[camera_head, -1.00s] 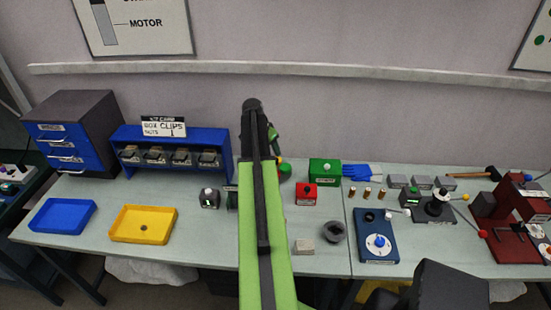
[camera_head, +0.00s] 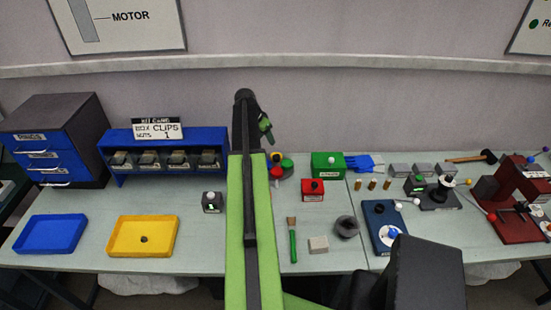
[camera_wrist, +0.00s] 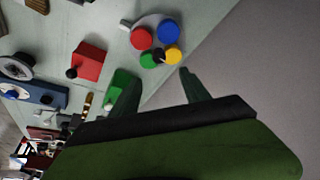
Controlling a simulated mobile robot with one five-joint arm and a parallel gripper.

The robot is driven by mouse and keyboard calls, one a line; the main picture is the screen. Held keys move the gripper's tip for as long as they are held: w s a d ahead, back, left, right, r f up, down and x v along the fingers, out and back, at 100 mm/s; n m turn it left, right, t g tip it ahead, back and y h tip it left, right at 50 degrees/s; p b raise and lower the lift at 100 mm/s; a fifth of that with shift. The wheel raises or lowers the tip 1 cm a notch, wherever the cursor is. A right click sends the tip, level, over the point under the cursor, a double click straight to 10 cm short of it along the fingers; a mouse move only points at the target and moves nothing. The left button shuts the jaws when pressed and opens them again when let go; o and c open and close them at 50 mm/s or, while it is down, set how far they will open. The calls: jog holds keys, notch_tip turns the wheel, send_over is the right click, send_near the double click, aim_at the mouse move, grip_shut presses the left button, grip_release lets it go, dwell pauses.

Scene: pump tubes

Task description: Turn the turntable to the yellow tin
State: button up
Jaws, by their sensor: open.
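In the wrist view, the turntable (camera_wrist: 150,19) is a pale disc carrying a red tin (camera_wrist: 142,38), a blue tin (camera_wrist: 168,31), a green tin (camera_wrist: 149,60) and the yellow tin (camera_wrist: 173,54). A dark knob (camera_wrist: 159,55) shows between the green and yellow tins. The yellow tin is on the turntable's side nearest the wall. My gripper (camera_wrist: 160,75) is open and empty, its fingertips just short of the green and yellow tins in the picture. In the head view my arm hides part of the turntable, and my gripper (camera_head: 265,125) shows above it in the picture.
A brush (camera_head: 292,240), a grey block (camera_head: 318,244) and a dark ring (camera_head: 347,227) lie in front. The wall is close behind.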

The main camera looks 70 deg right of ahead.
aim_at(277, 156)
jog(key=b+x, duration=1.3)
jog(key=x, duration=0.2)
jog(key=shift+s+f, duration=0.2)
jog(key=shift+r, duration=0.1)
grip_shut()
dwell(0.5)
